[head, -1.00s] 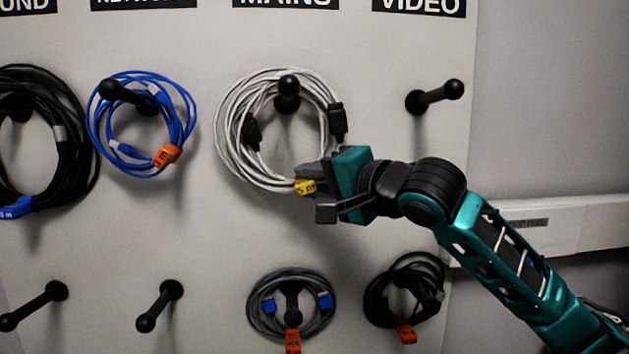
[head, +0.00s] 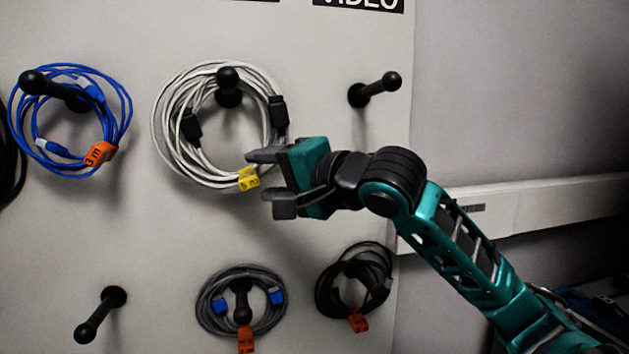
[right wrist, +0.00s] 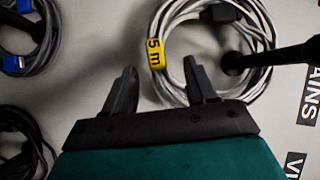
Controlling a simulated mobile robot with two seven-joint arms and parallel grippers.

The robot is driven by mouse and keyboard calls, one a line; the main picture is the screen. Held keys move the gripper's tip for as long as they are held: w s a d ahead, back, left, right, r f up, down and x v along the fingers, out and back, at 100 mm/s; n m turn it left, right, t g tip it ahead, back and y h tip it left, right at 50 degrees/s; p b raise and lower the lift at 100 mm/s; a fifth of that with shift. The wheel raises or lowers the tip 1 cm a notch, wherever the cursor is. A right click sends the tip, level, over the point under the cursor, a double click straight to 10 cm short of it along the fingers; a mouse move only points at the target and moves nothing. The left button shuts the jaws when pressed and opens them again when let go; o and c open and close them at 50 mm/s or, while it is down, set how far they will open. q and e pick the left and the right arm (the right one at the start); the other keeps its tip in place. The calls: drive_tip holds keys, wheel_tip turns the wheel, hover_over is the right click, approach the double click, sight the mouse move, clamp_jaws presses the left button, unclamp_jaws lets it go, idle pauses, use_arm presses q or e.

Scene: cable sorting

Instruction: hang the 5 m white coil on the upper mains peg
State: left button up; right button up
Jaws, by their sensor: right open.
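The white coil (head: 170,140) with a yellow 5 m tag (head: 249,179) hangs on the upper mains peg (head: 228,78), its loops around the peg and its two black plugs inside the ring. My right gripper (head: 263,182) is open and empty at the coil's lower right, close to the tag. In the right wrist view the fingers (right wrist: 160,85) stand apart; the coil (right wrist: 262,62), its tag (right wrist: 156,54) and the peg (right wrist: 283,55) lie beyond them. I cannot tell whether a finger touches the coil. My left gripper is not in view.
A blue coil (head: 124,112) hangs to the left. The upper video peg (head: 376,89) is bare, as is a lower peg (head: 100,314). A grey coil (head: 205,310) and a black coil (head: 328,285) hang below. A wall trunking (head: 540,208) runs right.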

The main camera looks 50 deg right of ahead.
use_arm(q)
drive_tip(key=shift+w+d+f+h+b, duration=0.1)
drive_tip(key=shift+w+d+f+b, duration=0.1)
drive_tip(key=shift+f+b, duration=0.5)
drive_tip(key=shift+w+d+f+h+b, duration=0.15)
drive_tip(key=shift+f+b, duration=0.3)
drive_tip(key=shift+b, duration=0.5)
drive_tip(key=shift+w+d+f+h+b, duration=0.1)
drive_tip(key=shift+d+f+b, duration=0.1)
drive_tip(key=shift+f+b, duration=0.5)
use_arm(e)
drive_tip(key=s+r, duration=0.1)
drive_tip(key=s, duration=0.9)
drive_tip(key=shift+s+d, duration=0.2)
drive_tip(key=shift+d, duration=0.15)
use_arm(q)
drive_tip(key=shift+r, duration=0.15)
use_arm(e)
drive_tip(key=shift+r, duration=0.1)
